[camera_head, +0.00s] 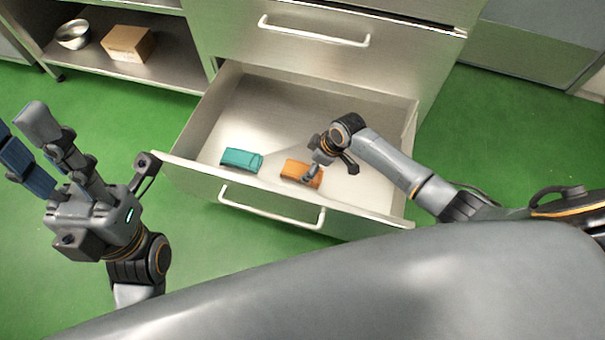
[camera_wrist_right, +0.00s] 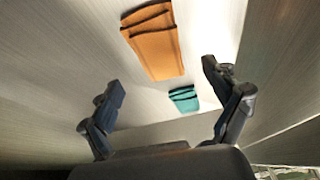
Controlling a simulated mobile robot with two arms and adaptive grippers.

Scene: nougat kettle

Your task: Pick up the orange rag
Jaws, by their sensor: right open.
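The orange rag (camera_head: 300,171) lies folded on the floor of an open metal drawer (camera_head: 345,210), near its front wall. It also shows in the right wrist view as an orange folded cloth (camera_wrist_right: 154,48), beyond and between my fingertips. My right gripper (camera_head: 310,178) is inside the drawer over the rag and hides part of it. In the right wrist view my right gripper (camera_wrist_right: 160,86) has its fingers wide apart with nothing between them. My left gripper (camera_head: 30,140) is held up at the left, outside the drawer, fingers spread and empty.
A folded teal rag (camera_head: 241,160) lies left of the orange one in the drawer; it also shows in the right wrist view (camera_wrist_right: 184,99). A closed drawer (camera_head: 330,50) is above. A shelf at upper left holds a bowl (camera_head: 73,35) and a box (camera_head: 128,43).

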